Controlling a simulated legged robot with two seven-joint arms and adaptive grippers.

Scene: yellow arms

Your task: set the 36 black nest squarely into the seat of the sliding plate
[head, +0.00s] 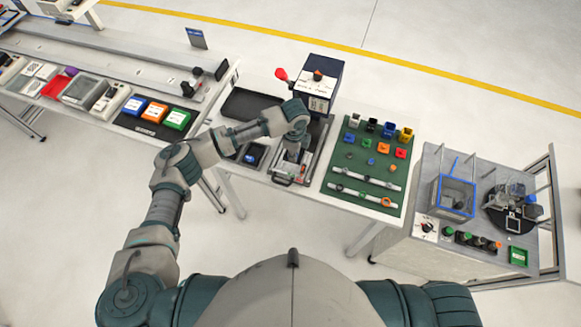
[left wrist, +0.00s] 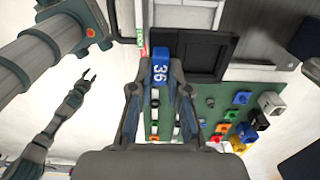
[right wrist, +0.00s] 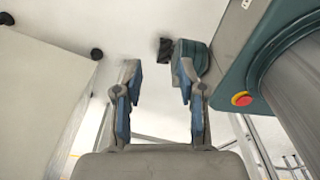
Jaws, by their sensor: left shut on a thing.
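My left gripper (left wrist: 160,85) is shut on the blue tab marked 36 of the black nest (left wrist: 208,40). The nest is a dark square frame reaching right from the tab in the left wrist view. In the head view my left gripper (head: 292,152) is over the sliding plate (head: 284,177), in front of the press, and my wrist hides most of the nest. I cannot tell whether the nest touches the seat or is square to it. My right gripper (right wrist: 155,85) is open and empty, away from the work, over the floor.
The press (head: 318,85) with a red-knobbed lever stands behind the plate. A dark piece with blue (head: 254,154) lies left of it. Right is a green mat (head: 340,170) with several coloured parts. A black tray (head: 245,103) is back left.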

